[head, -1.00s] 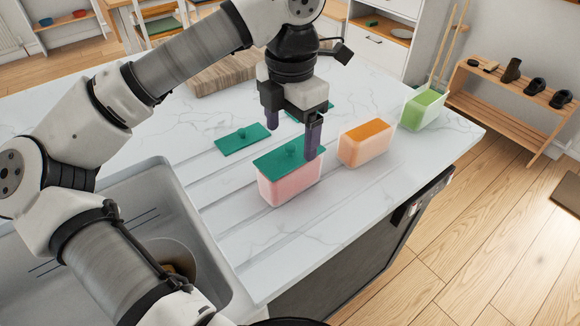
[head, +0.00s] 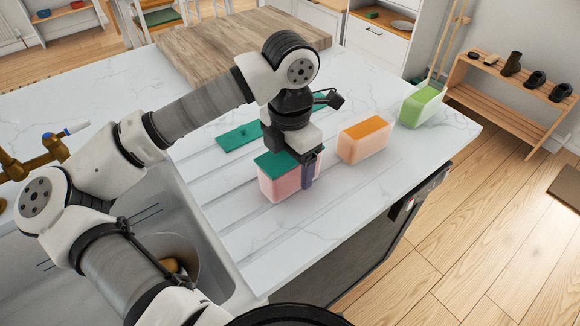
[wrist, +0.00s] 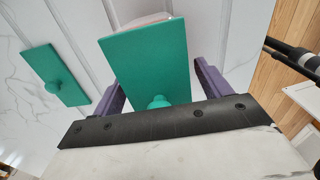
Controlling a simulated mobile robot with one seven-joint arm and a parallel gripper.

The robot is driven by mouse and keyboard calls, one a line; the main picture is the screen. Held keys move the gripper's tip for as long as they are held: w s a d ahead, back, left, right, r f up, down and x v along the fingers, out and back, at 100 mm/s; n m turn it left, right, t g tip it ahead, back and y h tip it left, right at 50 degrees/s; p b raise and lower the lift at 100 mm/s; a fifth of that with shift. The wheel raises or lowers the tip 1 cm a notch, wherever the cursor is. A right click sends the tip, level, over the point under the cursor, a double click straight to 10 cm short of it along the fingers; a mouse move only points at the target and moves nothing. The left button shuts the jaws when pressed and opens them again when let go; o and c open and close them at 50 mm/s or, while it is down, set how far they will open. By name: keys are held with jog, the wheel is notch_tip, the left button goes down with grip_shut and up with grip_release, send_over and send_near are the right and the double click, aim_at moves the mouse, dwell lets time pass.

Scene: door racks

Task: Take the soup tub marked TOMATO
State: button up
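A pink-filled tub (head: 278,187) with a green lid (head: 266,160) stands upright on the counter. The lid and its round knob also show in the wrist view (wrist: 148,62). An orange-filled tub (head: 362,149) and a green-filled tub (head: 421,108), both without lids, stand to its right. No marking is legible on any tub. My gripper (head: 290,166) is low over the pink tub, with one finger at its right side and the other hidden in the head view. In the wrist view, the open fingers (wrist: 160,88) straddle the lid; contact is unclear.
A loose green lid (head: 238,137) lies behind the pink tub, and another (head: 320,101) is partly hidden behind my arm. A sink (head: 180,235) is at left, and a wooden board (head: 215,45) at the back. The counter in front is clear.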

jog(key=c, duration=0.9)
jog(key=shift+o, duration=0.2)
jog(key=shift+r, duration=0.15)
